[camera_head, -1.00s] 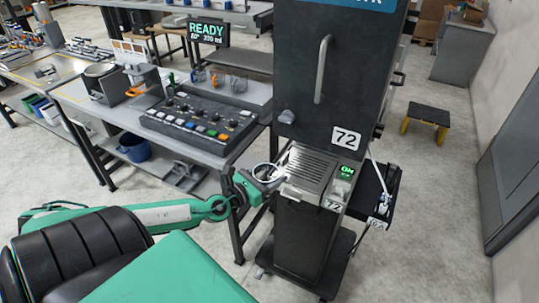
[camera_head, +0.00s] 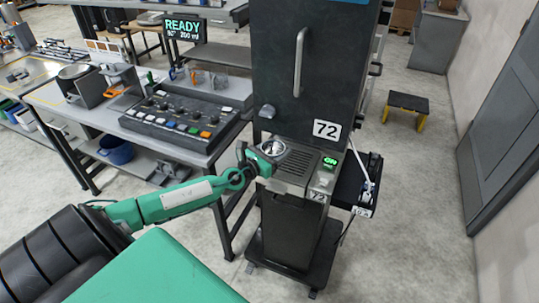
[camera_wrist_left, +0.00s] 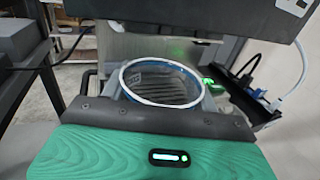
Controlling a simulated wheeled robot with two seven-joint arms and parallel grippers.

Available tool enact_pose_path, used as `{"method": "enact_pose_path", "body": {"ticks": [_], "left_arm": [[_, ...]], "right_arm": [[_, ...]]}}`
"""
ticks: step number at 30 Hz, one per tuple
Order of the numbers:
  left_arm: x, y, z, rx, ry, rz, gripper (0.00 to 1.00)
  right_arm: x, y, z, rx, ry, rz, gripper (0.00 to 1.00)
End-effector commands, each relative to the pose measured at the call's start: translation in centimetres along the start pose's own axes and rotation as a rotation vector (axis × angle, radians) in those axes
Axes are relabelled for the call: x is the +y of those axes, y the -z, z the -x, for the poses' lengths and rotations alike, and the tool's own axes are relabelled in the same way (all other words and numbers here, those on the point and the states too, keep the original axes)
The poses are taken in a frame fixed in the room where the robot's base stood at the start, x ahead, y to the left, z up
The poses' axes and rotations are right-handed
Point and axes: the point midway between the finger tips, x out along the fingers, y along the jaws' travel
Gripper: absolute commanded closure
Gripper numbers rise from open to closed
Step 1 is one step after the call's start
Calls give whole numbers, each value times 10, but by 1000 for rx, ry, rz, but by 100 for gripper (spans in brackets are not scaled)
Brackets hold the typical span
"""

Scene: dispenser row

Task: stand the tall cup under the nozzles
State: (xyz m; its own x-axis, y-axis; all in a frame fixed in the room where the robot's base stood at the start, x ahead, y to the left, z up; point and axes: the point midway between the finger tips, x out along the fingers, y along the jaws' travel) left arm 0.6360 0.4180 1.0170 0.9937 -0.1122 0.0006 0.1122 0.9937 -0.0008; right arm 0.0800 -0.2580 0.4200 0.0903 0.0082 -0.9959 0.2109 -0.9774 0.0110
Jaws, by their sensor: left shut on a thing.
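The tall cup (camera_head: 271,147) shows in the head view mostly as a round pale rim, seen from above. My left gripper (camera_head: 266,157) is shut on it at the left edge of the slatted drip tray (camera_head: 298,163) of the dark dispenser (camera_head: 308,80). In the left wrist view the clear cup (camera_wrist_left: 162,84) has a white and blue rim, and the slats show through it. The nozzles do not show; the dispenser's upper body hides the space beneath it. I cannot tell whether the cup's base touches the tray. My right gripper is not in view.
A green ON display (camera_head: 329,162) sits right of the tray. A side shelf (camera_head: 352,190) with cables is on the dispenser's right. A bench with a button panel (camera_head: 187,116) stands left. A low stool (camera_head: 405,107) stands on open floor at the right.

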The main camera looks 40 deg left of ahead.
Motion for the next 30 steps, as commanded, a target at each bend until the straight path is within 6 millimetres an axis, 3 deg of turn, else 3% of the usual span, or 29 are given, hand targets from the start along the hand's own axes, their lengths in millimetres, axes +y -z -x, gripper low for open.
{"method": "enact_pose_path", "body": {"ticks": [16, 21, 30], "left_arm": [[9, 3, -64, -2, 0, 0, 61], [9, 21, -62, 0, 1, -1, 61], [9, 23, -62, 0, 1, -1, 61]], "right_arm": [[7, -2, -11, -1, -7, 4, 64], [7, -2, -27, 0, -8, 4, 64], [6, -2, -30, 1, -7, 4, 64]]}}
